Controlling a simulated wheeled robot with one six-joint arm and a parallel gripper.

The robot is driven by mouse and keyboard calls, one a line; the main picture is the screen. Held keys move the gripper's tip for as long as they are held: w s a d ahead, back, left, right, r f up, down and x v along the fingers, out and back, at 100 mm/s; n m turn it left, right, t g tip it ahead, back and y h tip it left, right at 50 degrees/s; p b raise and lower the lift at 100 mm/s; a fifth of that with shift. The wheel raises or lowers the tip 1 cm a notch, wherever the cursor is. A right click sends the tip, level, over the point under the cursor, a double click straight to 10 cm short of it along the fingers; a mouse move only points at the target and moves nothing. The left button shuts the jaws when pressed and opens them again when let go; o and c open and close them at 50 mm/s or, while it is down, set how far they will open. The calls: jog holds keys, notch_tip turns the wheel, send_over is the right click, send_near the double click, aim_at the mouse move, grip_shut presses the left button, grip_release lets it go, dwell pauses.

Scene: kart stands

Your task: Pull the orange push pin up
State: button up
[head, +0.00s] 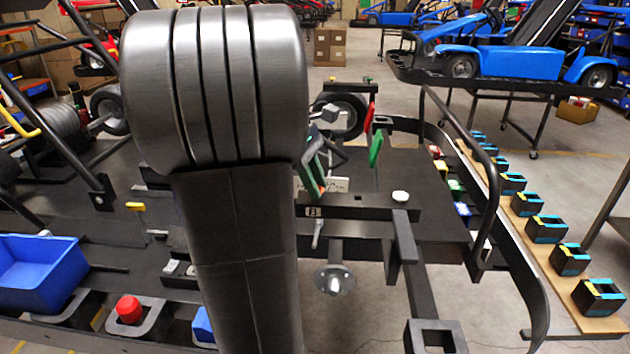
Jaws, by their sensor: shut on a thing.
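My gripper (318,184) shows just right of my large grey arm link, pointing down over the dark kart frame. Its dark, green-edged fingers are shut. A small orange bit, the push pin (322,191), shows at the fingertips beside a pale plate. Most of the pin is hidden by the fingers, and I cannot tell how far up it stands.
A white round knob (400,197) stands on the dark frame to the right. Red (370,115) and green (376,150) upright pieces stand behind. A blue bin (40,272) and red button (129,309) are at left. Black-and-blue holders (546,229) line a wooden board at right.

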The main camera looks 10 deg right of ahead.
jog(key=shift+r, duration=0.3)
jog(key=o, duration=1)
jog(key=p+v, duration=0.1)
jog(key=v, duration=1.2)
jog(key=shift+w+a+r+p, duration=0.15)
jog(key=shift+a+r+p, duration=0.05)
jog(key=shift+r+p, duration=0.1)
jog(key=shift+f, duration=0.1)
jog(key=b+x, duration=0.1)
jog(key=x, duration=1.3)
jog(key=shift+b, duration=0.3)
